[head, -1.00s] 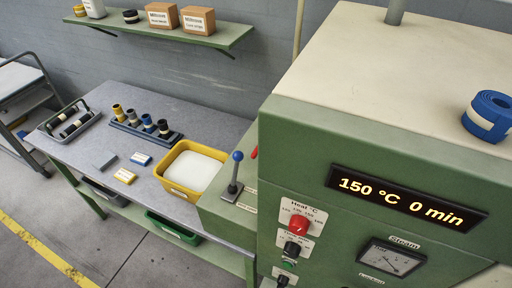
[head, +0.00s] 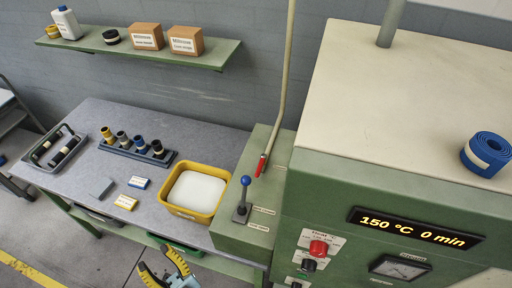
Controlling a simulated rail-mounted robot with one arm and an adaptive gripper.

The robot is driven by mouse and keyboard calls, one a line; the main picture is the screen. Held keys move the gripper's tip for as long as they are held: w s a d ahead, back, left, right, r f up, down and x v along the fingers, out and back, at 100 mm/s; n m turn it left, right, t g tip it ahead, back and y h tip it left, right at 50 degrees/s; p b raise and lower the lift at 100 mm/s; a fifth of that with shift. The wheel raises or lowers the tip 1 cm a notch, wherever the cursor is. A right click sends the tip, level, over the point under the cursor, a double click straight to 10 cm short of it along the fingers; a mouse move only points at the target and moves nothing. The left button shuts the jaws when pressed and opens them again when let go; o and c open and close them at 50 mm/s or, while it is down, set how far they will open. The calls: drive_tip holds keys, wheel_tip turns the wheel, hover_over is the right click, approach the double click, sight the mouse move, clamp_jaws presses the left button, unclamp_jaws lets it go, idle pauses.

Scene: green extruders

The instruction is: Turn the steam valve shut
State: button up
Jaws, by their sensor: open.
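A red lever handle (head: 262,165) sits at the foot of a pale pipe (head: 284,90), on top of the green housing left of the main machine. It looks like the steam valve, but its label is too small to read. The handle tilts slightly from the pipe's line. A gauge marked Steam (head: 400,267) is on the machine's front panel. My gripper (head: 157,259), with yellow and black fingers, is at the bottom edge in front of the bench. It is open and empty, well below and left of the red handle, and touches nothing visible.
A blue-knobbed lever (head: 243,198) stands on the housing in front of the red handle. A yellow tub (head: 168,199) of white material is beside it on the bench (head: 100,170). The display (head: 415,229) reads 150 °C, 0 min. A shelf (head: 215,58) hangs behind.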

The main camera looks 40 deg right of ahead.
drive_tip(key=w+d+f+g+h+p, duration=0.1)
drive_tip(key=w+d+g, duration=0.2)
drive_tip(key=w, duration=1)
drive_tip(key=w+d+g+h+p, duration=0.1)
drive_tip(key=w+d+g+p, duration=0.2)
drive_tip(key=w, duration=0.9)
drive_tip(key=w+d+f+m+g+h+b, duration=0.1)
drive_tip(key=w+d+f+m+g+h, duration=0.2)
drive_tip(key=w+d, duration=0.45)
drive_tip(key=w+d+m+g+h, duration=0.1)
drive_tip(key=w+d+g+h, duration=0.2)
drive_tip(key=w+d+g, duration=0.5)
drive_tip(key=s+d+m+g+h, duration=0.2)
drive_tip(key=s+d+m+g, duration=0.15)
drive_tip(key=d, duration=0.85)
wheel_tip(320, 180, up, 11)
drive_tip(key=m+g+y, duration=0.6)
drive_tip(key=m+g, duration=0.1)
drive_tip(key=g, duration=0.4)
hover_over(259, 167)
drive_tip(key=w+a, duration=0.2)
drive_tip(key=w, duration=0.1)
drive_tip(key=s+f+p, duration=0.1)
drive_tip(key=f, duration=0.4)
drive_tip(key=s+d+f, duration=0.1)
drive_tip(key=f, duration=0.5)
drive_tip(key=s+d+f+p, duration=0.1)
drive_tip(key=f, duration=0.5)
drive_tip(key=shift+p, duration=0.3)
